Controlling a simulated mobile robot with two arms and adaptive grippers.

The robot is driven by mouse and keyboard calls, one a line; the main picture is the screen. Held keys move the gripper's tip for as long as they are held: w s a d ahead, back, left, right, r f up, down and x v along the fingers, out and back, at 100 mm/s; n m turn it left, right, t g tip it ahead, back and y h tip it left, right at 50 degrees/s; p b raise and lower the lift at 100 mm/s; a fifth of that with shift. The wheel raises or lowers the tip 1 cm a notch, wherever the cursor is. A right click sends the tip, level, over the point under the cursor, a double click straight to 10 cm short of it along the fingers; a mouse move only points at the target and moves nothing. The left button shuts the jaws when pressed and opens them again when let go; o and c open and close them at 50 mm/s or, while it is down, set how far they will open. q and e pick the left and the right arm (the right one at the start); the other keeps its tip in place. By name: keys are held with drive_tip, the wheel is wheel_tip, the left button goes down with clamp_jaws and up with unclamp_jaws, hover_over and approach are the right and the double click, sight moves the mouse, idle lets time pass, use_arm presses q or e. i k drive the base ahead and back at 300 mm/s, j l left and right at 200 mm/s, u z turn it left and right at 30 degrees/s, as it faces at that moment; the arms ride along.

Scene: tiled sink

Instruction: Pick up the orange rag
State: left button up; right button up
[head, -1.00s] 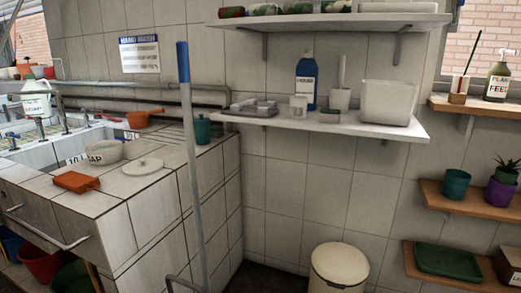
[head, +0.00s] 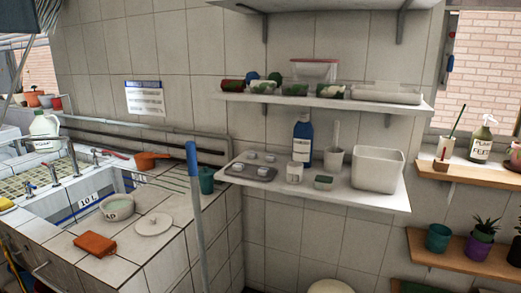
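The orange rag (head: 95,244) lies folded flat on the tiled counter (head: 140,255) at the lower left of the head view, near the counter's front edge. It sits in front of a white bowl and left of a round white lid. Nothing covers it. Neither of my grippers shows in the head view.
On the counter are the white bowl (head: 118,207), the white lid (head: 153,224), an orange pan (head: 150,160) and a teal canister (head: 206,180). A blue-topped pole (head: 195,215) stands upright before the counter. The sink basin (head: 75,205) opens behind the rag. A loaded shelf (head: 330,190) juts out at right.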

sight(100, 246)
drive_tip(key=u, duration=1.2)
